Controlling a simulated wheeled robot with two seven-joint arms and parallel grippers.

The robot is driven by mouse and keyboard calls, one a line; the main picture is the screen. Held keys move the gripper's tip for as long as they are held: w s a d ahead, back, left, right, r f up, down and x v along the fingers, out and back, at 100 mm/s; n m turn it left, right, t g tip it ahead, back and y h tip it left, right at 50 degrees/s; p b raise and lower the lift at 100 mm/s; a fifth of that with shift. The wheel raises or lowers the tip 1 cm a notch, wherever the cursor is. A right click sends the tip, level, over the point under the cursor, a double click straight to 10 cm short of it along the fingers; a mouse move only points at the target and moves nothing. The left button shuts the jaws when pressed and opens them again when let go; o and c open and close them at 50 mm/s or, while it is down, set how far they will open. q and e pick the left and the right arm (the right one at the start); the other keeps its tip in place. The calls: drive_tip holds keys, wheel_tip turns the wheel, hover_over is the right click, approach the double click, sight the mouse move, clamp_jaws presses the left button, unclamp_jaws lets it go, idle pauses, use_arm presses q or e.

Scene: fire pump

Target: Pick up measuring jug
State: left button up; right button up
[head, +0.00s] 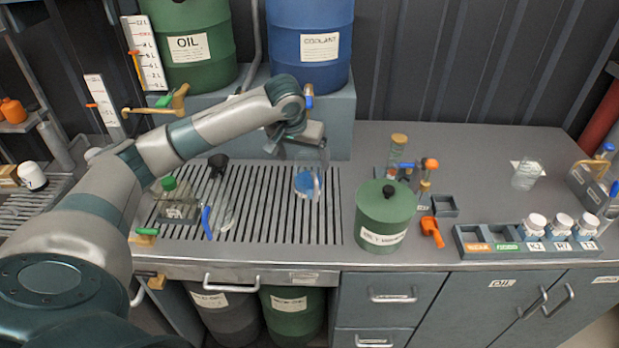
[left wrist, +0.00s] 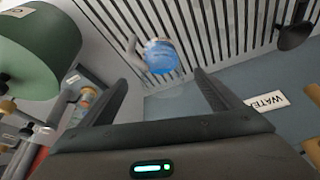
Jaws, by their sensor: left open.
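A clear measuring jug (head: 308,184) with blue liquid in it stands on the slotted drain grate, below my left gripper. In the left wrist view the jug (left wrist: 161,57) shows ahead of the fingertips, with its pale handle on the left side. My left gripper (head: 303,150) is open and empty above the jug; its fingers (left wrist: 160,82) are apart, and I see no contact with the jug. My right gripper is not in view.
A green canister (head: 385,220) stands right of the jug. A black funnel (head: 218,163) and a green-capped container (head: 172,200) are to the left. Oil (head: 192,45) and coolant (head: 310,40) drums stand behind. A clear beaker (head: 527,174) and bottle rack (head: 475,245) are farther right.

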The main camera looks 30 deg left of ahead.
sight(308, 176)
use_arm(q)
drive_tip(key=p+x, duration=0.1)
drive_tip(key=x, duration=0.4)
drive_tip(key=shift+w+f, duration=0.2)
drive_tip(key=shift+f, duration=0.15)
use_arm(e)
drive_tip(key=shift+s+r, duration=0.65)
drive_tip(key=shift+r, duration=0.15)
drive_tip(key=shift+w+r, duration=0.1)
use_arm(q)
drive_tip(key=shift+w+a+f+p, duration=0.15)
drive_tip(key=shift+w+f+p, duration=0.05)
drive_tip(key=shift+f+p, duration=0.5)
drive_tip(key=p+x, duration=0.1)
drive_tip(key=x, duration=0.2)
drive_tip(key=shift+w+f, duration=0.1)
drive_tip(key=shift+f, duration=0.25)
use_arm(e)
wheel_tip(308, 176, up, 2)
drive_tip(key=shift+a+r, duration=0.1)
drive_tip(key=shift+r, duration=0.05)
use_arm(q)
drive_tip(key=c, duration=1.5)
